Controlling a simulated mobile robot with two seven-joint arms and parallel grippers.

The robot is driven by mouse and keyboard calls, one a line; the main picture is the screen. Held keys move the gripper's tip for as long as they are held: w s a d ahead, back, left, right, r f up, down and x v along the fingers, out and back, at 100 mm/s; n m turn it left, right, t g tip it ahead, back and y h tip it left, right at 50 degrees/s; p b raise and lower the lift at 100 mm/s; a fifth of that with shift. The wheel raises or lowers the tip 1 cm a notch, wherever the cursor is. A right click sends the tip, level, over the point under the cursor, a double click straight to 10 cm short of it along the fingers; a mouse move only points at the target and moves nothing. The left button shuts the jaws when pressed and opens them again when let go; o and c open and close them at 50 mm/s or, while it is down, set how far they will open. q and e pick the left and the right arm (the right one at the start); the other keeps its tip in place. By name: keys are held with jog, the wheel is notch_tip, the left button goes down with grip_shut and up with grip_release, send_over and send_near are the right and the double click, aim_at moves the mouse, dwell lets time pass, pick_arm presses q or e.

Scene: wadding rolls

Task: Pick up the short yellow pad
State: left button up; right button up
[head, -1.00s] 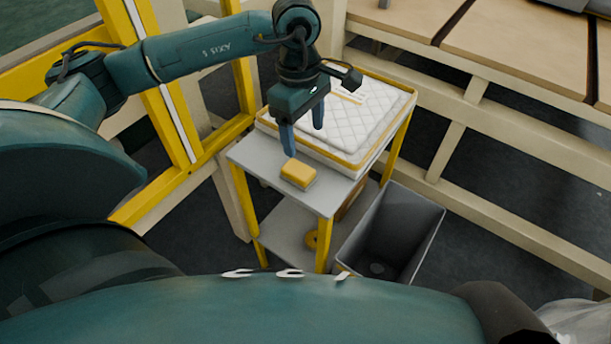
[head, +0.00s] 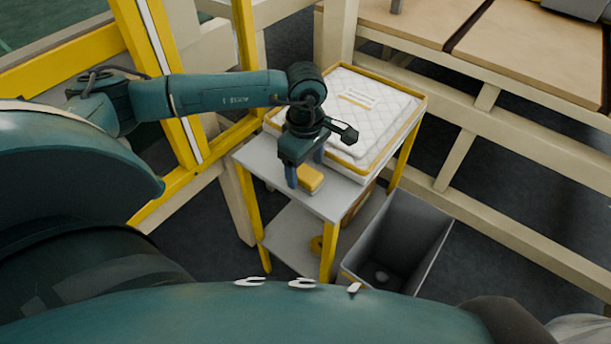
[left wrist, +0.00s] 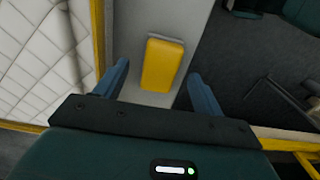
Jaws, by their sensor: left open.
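The short yellow pad (head: 310,180) lies on the grey top of a small cart (head: 262,158), in front of the tray. In the left wrist view the pad (left wrist: 162,65) shows whole, lying between and just beyond the two blue fingers. My left gripper (head: 305,174) is open, pointing down over the pad, with a finger on either side as seen from above. In the left wrist view the open left gripper (left wrist: 160,85) holds nothing. My right gripper is not in view.
A yellow-rimmed tray (head: 408,92) with quilted white wadding (head: 372,110) covers the back of the cart. A grey open bin (head: 400,240) stands on the floor at the cart's right. Yellow posts and beige rails stand close around the cart.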

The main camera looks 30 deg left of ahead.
aim_at(305, 172)
pick_arm(q)
jog(key=shift+f, duration=1.2)
jog(key=c, duration=1.1)
notch_tip(305, 172, up, 10)
jog(key=shift+r, duration=0.1)
jog(key=o, duration=0.4)
jog(key=shift+c, duration=1.3)
